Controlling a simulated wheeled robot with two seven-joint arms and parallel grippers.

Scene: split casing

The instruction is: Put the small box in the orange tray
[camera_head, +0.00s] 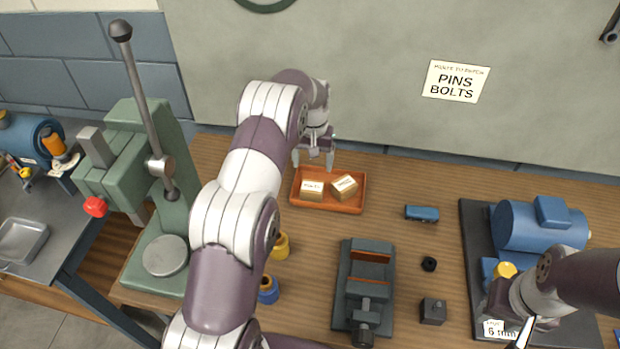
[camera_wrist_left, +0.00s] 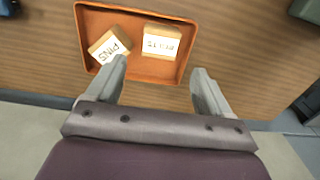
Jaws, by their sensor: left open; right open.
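The orange tray (camera_head: 328,208) lies on the wooden bench near the wall. Two small cardboard boxes with white labels sit inside it: a straight box (camera_head: 312,190) and a turned box (camera_head: 344,187). In the left wrist view the turned box (camera_wrist_left: 109,46) reads PINS and the other box (camera_wrist_left: 160,43) has a label like BOLTS. My left gripper (camera_head: 314,163) is open and empty, just above the tray's wall-side edge; its fingers also show in the left wrist view (camera_wrist_left: 161,76). My right gripper (camera_head: 518,332) is at the lower right, partly cut off by the frame.
A vise (camera_head: 365,285) stands in front of the tray. A blue block (camera_head: 421,213), a black ring (camera_head: 429,264) and a dark cube (camera_head: 433,311) lie to the right. A blue motor (camera_head: 540,225) is far right. A green press (camera_head: 150,190) stands left. A sign (camera_head: 456,81) hangs on the wall.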

